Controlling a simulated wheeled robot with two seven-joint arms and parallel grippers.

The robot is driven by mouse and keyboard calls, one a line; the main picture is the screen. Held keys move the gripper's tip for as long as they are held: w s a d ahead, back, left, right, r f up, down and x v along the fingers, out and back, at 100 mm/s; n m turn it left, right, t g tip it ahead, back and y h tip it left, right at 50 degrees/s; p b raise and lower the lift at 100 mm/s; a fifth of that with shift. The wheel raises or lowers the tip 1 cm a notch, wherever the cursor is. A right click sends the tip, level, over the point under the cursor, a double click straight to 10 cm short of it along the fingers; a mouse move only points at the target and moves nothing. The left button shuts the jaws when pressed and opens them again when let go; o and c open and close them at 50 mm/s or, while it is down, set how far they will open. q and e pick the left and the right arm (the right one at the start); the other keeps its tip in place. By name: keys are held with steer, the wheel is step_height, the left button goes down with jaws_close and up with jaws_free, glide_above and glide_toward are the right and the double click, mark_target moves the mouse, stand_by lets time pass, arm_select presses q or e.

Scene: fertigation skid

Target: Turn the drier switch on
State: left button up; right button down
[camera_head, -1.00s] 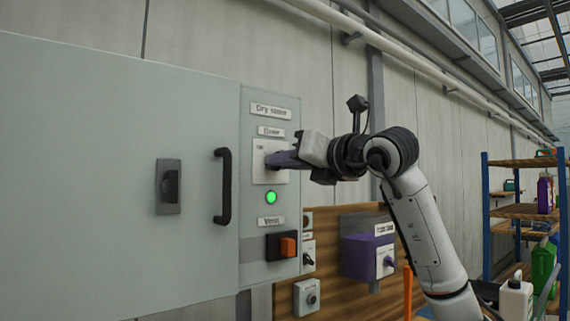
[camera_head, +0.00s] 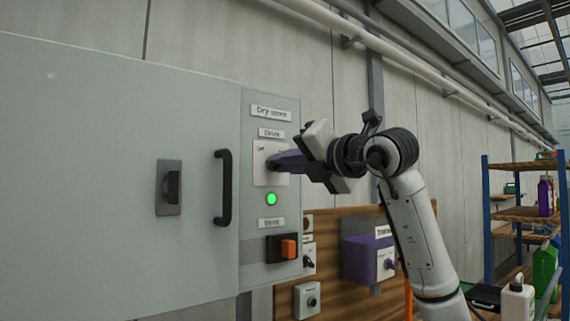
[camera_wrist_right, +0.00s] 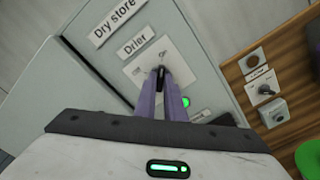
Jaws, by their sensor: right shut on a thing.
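The drier switch is a small dark knob (camera_wrist_right: 161,71) on a white plate (camera_head: 262,176), under the "Drier" label (camera_head: 271,133) of the grey dry store cabinet. My right gripper (camera_head: 272,164) reaches in from the right and is shut on the knob with its purple fingers, which hide most of it. In the right wrist view the fingertips (camera_wrist_right: 162,78) lie on either side of the knob. The knob's exact angle is hard to tell. A green lamp (camera_head: 271,199) is lit just below the plate. My left gripper is not in view.
Below the lamp is a vent switch with an orange rocker (camera_head: 288,248). A black door handle (camera_head: 223,187) and a black latch (camera_head: 171,186) are on the cabinet door. A purple box (camera_head: 360,259) hangs on the wooden board. Shelving (camera_head: 520,212) stands at the right.

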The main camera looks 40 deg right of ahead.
steer(key=c, duration=1.8)
jaws_free()
steer(key=shift+c, duration=0.2)
steer(key=shift+s, duration=0.15)
steer(key=s+a+b, duration=0.1)
steer(key=s+b, duration=0.1)
steer(key=s, duration=0.8)
